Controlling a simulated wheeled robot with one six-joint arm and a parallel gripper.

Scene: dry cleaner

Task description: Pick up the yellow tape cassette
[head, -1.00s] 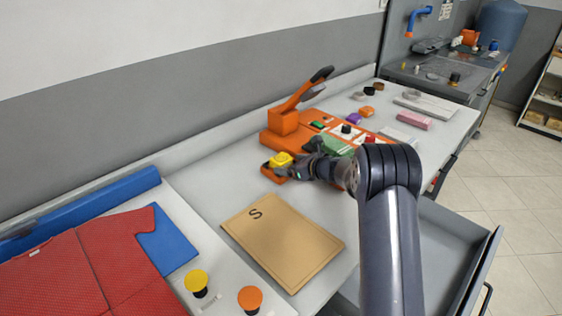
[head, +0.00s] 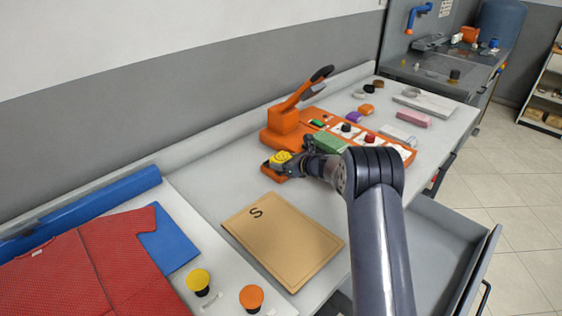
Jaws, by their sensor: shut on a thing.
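The yellow tape cassette (head: 280,158) is in the head view, at the front left of the orange machine. My gripper (head: 285,163) is shut on it, with the arm reaching in from the right. The cassette is at or just above an orange base part (head: 272,171); I cannot tell whether they touch. My gripper hides part of the cassette's right side.
The orange machine (head: 283,122) with a raised lever stands behind the gripper. A green block (head: 330,143) and small items lie to its right. A tan S envelope (head: 283,240) lies in front. An open drawer (head: 450,240) juts out at the right.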

